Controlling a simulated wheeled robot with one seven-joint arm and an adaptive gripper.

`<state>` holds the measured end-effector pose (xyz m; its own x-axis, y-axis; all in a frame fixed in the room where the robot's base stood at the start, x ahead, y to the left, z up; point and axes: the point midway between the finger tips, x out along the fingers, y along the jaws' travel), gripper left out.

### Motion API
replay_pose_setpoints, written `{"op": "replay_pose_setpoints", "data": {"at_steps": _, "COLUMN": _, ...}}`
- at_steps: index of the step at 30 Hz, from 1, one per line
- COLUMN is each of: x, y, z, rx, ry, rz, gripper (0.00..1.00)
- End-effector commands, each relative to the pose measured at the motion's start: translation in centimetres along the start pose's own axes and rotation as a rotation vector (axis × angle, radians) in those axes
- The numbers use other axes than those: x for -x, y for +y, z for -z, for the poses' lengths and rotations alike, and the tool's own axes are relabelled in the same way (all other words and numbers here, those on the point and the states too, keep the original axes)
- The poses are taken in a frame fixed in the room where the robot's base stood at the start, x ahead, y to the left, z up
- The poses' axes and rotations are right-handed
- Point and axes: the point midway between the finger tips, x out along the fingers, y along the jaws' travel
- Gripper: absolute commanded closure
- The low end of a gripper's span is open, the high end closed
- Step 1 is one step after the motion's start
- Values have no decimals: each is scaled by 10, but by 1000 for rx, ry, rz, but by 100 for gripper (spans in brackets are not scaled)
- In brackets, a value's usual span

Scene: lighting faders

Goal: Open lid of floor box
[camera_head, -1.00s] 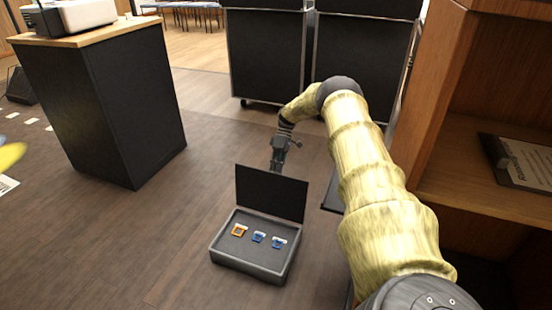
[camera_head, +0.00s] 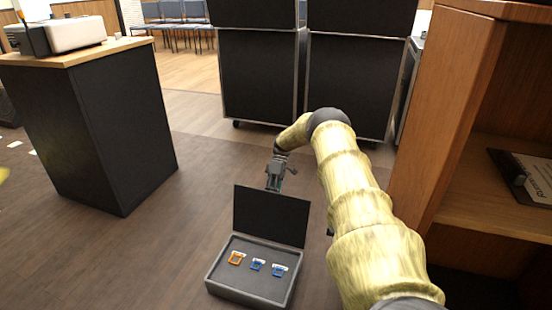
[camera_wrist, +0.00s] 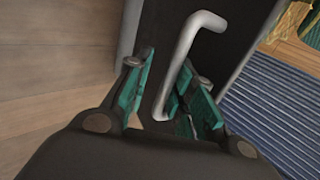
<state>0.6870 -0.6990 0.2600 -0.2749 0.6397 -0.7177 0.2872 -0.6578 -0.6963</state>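The dark grey floor box (camera_head: 246,288) stands on the wood floor in the lower middle of the head view. Its black lid (camera_head: 270,217) stands up, roughly upright, along the far side, so the inside shows. My gripper (camera_head: 275,175) is just behind the lid's top edge, and its fingertips are too small to read there. In the wrist view my gripper (camera_wrist: 168,62) has its green-padded fingers apart. A bent grey handle (camera_wrist: 190,38) runs between them, near the right finger; I cannot tell whether it touches. The handle is hidden in the head view.
Orange (camera_head: 236,258) and blue (camera_head: 257,265) connectors sit in the box. A black pedestal (camera_head: 95,130) stands left, black cases (camera_head: 260,75) stand behind, and a wooden shelf (camera_head: 440,130) is close on the right. The floor left of the box is clear.

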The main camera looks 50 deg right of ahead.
Motion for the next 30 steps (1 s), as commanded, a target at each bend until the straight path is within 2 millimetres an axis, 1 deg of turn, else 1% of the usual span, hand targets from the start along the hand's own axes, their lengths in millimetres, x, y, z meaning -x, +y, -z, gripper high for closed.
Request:
{"op": "replay_pose_setpoints", "data": {"at_steps": 3, "x": 6, "y": 4, "z": -11, "rx": -10, "ry": 9, "rz": -5, "gripper": 68}}
{"op": "replay_pose_setpoints", "data": {"at_steps": 6, "x": 10, "y": 2, "z": -16, "rx": -15, "ry": 10, "rz": -9, "gripper": 68}}
{"op": "replay_pose_setpoints", "data": {"at_steps": 13, "x": 14, "y": -2, "z": -15, "rx": -17, "ry": 8, "rz": -16, "gripper": 68}}
{"op": "replay_pose_setpoints", "data": {"at_steps": 20, "x": 17, "y": -2, "z": -13, "rx": -14, "ry": 7, "rz": -14, "gripper": 68}}
{"op": "replay_pose_setpoints", "data": {"at_steps": 23, "x": 24, "y": 0, "z": -13, "rx": -13, "ry": 8, "rz": -12, "gripper": 68}}
{"op": "replay_pose_setpoints", "data": {"at_steps": 30, "x": 57, "y": 3, "z": -15, "rx": -14, "ry": 9, "rz": -11, "gripper": 68}}
